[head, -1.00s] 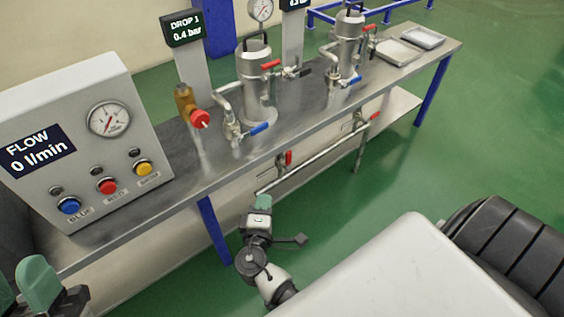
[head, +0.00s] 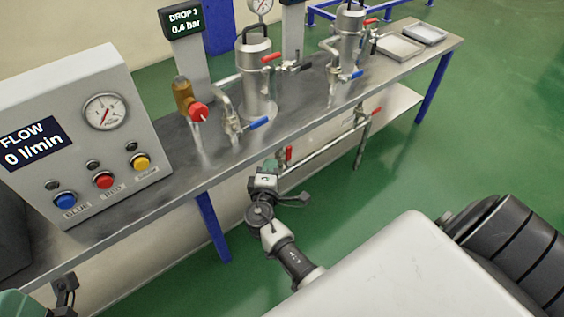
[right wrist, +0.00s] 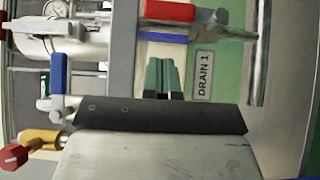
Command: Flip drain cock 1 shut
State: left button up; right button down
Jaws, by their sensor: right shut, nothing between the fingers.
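Drain cock 1 has a red handle (head: 288,154) that stands roughly upright on the pipe below the bench top. In the right wrist view, the red handle (right wrist: 168,12) lies across the top, beside the DRAIN 1 label (right wrist: 204,75). My right gripper (head: 271,165) is shut and empty, just left of the handle in the head view. Its green fingertips (right wrist: 162,74) are together below the handle in the right wrist view, with a gap between. My left gripper (head: 18,302) is cut off at the lower left corner, so its jaws are unclear.
The metal bench (head: 190,165) carries a flow panel (head: 90,140), a brass valve with a red knob (head: 197,112), and a steel vessel (head: 257,85) with red and blue levers. A second drain handle (head: 376,111) is farther right.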

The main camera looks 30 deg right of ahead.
aim_at(289, 153)
jog(key=shift+w+d, duration=0.1)
jog(key=shift+d, duration=1.85)
